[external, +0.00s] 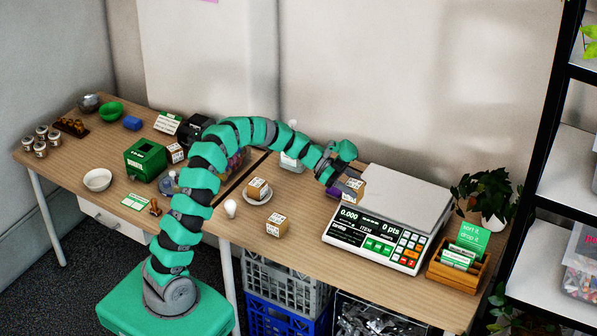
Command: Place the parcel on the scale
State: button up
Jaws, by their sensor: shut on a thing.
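The scale (411,196) stands on the right part of the desk, with a flat pale platform and a front panel whose display reads 0.000. A similar parcel (277,224) lies on the desk left of the scale. Another one (257,188) sits on a white plate. The fingertips are partly hidden.
A wooden card box (459,270) and a potted plant (485,193) stand right of the scale. A light bulb (230,208) stands near the plate. A green box (145,160) and a white bowl (97,180) are on the left desk. Black shelving borders the right side.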

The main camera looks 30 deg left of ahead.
jog(key=w+d, duration=0.1)
jog(key=w, duration=0.2)
jog(key=w+d, duration=0.2)
jog(key=w, duration=0.2)
jog(key=w+d+f, duration=0.1)
jog(key=w+d, duration=0.1)
jog(key=w, duration=0.1)
jog(key=shift+w+d+p, duration=0.15)
jog(key=shift+w+p, duration=0.1)
jog(key=shift+p, duration=0.1)
jog(key=shift+f, duration=1.7)
jog(key=shift+f+b, duration=0.1)
jog(key=shift+b, duration=0.2)
jog(key=o, duration=1.2)
jog(key=shift+a+r, duration=0.2)
jog(key=shift+a, duration=0.05)
jog(key=v, duration=1.1)
jog(key=shift+a+p, duration=0.25)
jog(key=shift+p, duration=0.05)
